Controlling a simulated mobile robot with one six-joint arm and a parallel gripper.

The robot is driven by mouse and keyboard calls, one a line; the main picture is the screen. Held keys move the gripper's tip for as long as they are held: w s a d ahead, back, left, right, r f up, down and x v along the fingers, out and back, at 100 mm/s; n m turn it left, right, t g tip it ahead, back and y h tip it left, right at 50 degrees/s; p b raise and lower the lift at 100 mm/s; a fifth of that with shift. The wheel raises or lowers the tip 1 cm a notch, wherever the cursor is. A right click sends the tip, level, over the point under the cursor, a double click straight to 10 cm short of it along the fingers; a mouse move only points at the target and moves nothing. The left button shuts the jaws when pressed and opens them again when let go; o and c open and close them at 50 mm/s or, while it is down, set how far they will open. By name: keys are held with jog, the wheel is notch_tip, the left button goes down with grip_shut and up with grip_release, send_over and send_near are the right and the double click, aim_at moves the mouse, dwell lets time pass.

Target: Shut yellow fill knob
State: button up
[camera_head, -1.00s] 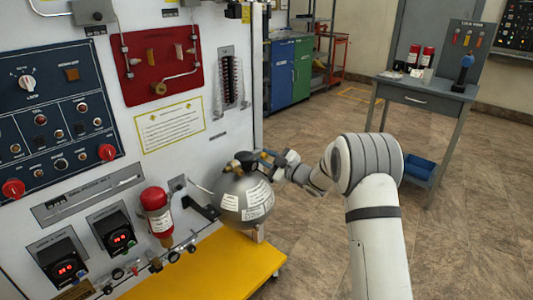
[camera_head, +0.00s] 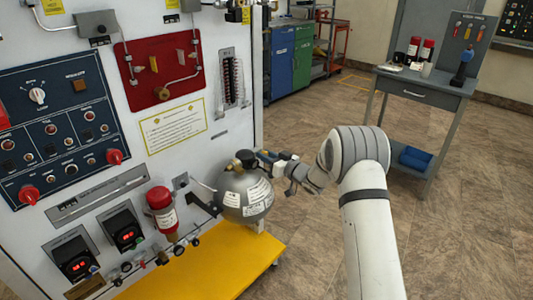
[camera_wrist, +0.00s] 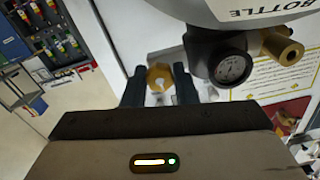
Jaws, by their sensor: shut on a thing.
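The yellow fill knob (camera_wrist: 160,76) is a small brass-yellow knob, seen between my two dark fingers in the wrist view. My gripper (camera_wrist: 158,84) is shut on it. The grey round bottle (camera_head: 246,195) stands at the panel's right side, above the yellow platform. My gripper also shows in the head view (camera_head: 270,158), at the right of the bottle's dark top fitting. The knob is too small to make out there. A dark pressure gauge (camera_wrist: 231,66) and a brass fitting (camera_wrist: 283,47) sit right of my fingers in the wrist view.
The white panel (camera_head: 205,160) with switches and red knobs rises at the left. A red-capped cylinder (camera_head: 161,211) stands left of the bottle. The yellow platform (camera_head: 235,268) lies below. A grey table (camera_head: 425,88) stands back right. The floor between is clear.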

jog(key=shift+f+m, duration=0.15)
jog(key=shift+m, duration=0.35)
jog(key=o, duration=0.7)
jog(key=v, duration=0.7)
jog(key=shift+s+d+p, duration=0.25)
jog(key=shift+d+p, duration=0.05)
jog(key=shift+p, duration=0.1)
